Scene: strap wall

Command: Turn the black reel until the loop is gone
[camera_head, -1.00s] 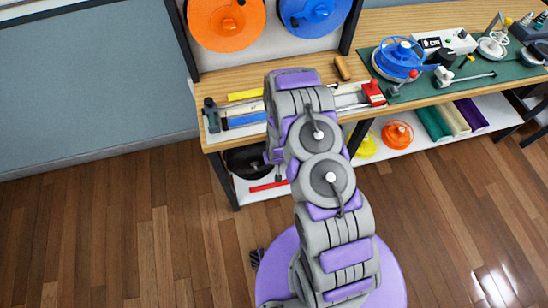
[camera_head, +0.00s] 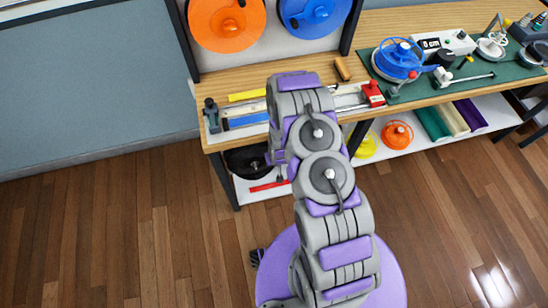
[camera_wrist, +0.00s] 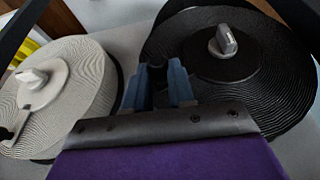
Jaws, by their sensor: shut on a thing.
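The black reel (camera_wrist: 275,85) fills the right of the wrist view, wound with dark strap around a hub with a grey knob (camera_wrist: 223,42). In the head view, part of the black reel (camera_head: 241,164) shows under the bench, left of my arm. My gripper (camera_wrist: 160,84) is at the reel's left edge in the wrist view. Its fingers are shut on a dark part there, which I take to be part of the black reel; the contact is mostly hidden. I cannot make out a loop of strap.
A white reel (camera_wrist: 60,85) with a pale knob stands close on the left in the wrist view. Orange (camera_head: 228,22) and blue (camera_head: 313,14) reels hang above the bench (camera_head: 430,22). The wooden floor (camera_head: 120,230) is clear on the left.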

